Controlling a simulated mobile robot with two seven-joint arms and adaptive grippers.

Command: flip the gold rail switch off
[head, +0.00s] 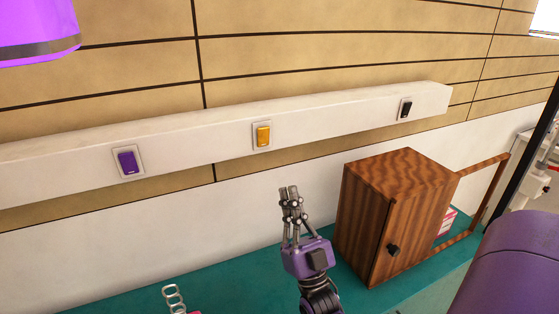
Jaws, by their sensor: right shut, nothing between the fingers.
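The gold rail switch (263,136) sits on a white plate on the white wall rail (200,144), in the middle of the head view. My right gripper (288,190) is shut and empty. It points up, below and a little to the right of the gold switch in the picture, apart from it. A purple switch (127,162) is on the rail to the left and a black switch (406,108) is to the right. The fine tilt of the gold rocker is too small to tell. My left gripper is not in view.
A wooden cabinet (368,212) with a dark knob stands on the teal counter (235,283) right of my gripper. A wooden frame (483,206) is beyond it. A chain-like metal object (174,298) is at the lower left. A purple object (35,30) hangs at the upper left.

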